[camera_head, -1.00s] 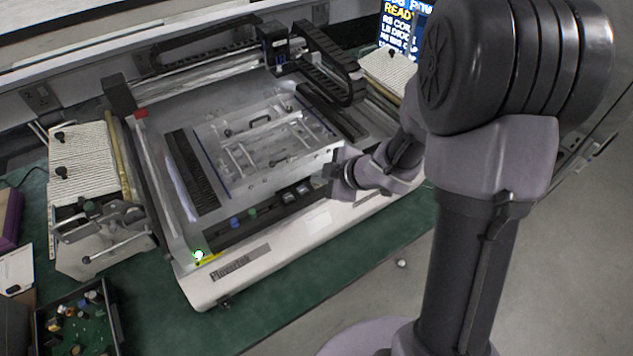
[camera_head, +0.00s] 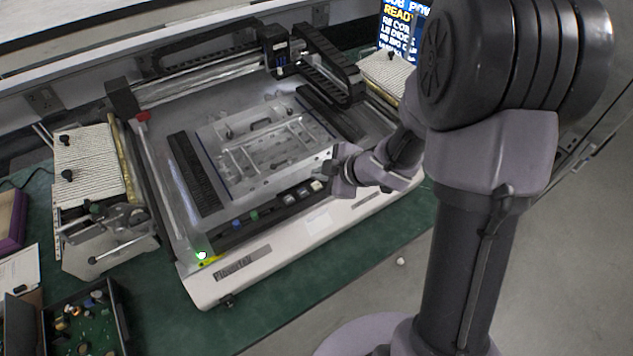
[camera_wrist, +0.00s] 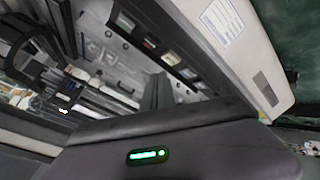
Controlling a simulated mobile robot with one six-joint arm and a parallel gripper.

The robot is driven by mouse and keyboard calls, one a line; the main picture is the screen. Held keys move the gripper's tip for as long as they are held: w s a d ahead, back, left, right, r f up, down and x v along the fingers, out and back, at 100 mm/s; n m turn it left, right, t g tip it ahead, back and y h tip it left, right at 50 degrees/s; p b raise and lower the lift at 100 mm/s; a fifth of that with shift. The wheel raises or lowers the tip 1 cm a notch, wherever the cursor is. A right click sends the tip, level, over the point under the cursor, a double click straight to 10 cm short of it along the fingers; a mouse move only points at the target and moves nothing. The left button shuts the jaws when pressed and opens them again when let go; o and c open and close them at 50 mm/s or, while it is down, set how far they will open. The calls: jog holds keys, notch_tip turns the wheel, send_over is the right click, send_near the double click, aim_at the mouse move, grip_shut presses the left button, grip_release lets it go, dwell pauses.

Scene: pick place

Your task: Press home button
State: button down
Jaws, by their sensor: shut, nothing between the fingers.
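The benchtop machine's front control strip carries a row of small buttons: a blue button (camera_head: 236,224), a green button (camera_head: 253,215) and several squarish grey or pale buttons (camera_head: 302,191). The button row also shows in the wrist view (camera_wrist: 171,58). Labels are too small to read, so I cannot tell which is the home button. My gripper (camera_head: 335,175) is shut and empty, just right of the palest button (camera_head: 316,185). It appears close to the strip's right part; contact cannot be told. My gripper's fingertips are not clear in the wrist view.
The white machine (camera_head: 310,229) stands on a green mat (camera_head: 285,265), with a raised gantry (camera_head: 275,50) and a clear fixture on its bed. A lit screen (camera_head: 400,28) is behind. A dark parts tray (camera_head: 75,325) and a clamp device (camera_head: 110,235) are at left.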

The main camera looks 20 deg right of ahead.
aim_at(320, 186)
jog(key=shift+r+p, duration=2)
jog(key=shift+r, duration=0.3)
jog(key=shift+f, duration=0.1)
jog(key=shift+w+d, duration=0.1)
jog(key=shift+d, duration=0.05)
jog(key=s+d+r+m+h+b, duration=0.5)
jog(key=d+r+m+h, duration=0.1)
jog(key=r+m, duration=0.35)
jog(key=s+a+m+g+y+b, duration=0.1)
jog(key=s+a+m+b, duration=0.1)
jog(key=s+a+m, duration=0.3)
jog(key=s+a+m+g+y+b, duration=0.1)
jog(key=s+a+m, duration=0.4)
jog(key=s, duration=0.9)
jog(key=shift+s+a+y+b, duration=0.3)
jog(key=shift+a+y+b, duration=0.1)
jog(key=shift+y, duration=0.3)
